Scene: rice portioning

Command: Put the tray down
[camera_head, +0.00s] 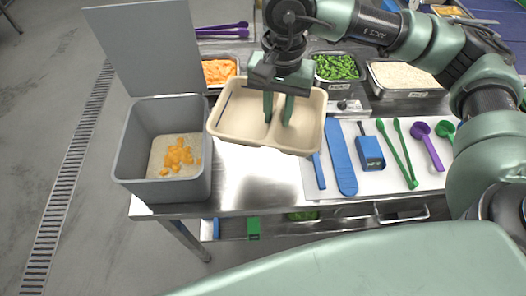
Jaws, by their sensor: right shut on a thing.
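A beige tray (238,118) with two compartments shows at the centre of the head view, and no food shows in it. My right gripper (278,108) points down into the tray from above and is shut on it near the divider between the compartments. The tray looks slightly tilted in the picture and overlaps the steel table (248,182). I cannot tell whether its underside is touching the table. My left gripper is not in view.
A grey bin (133,150) with rice and orange pieces stands left of the tray. Behind are pans of orange pieces (218,71), green vegetables (336,67) and rice (402,77). A blue spatula (341,160), green tongs (398,152) and a purple scoop (427,145) lie right. Table in front is bare.

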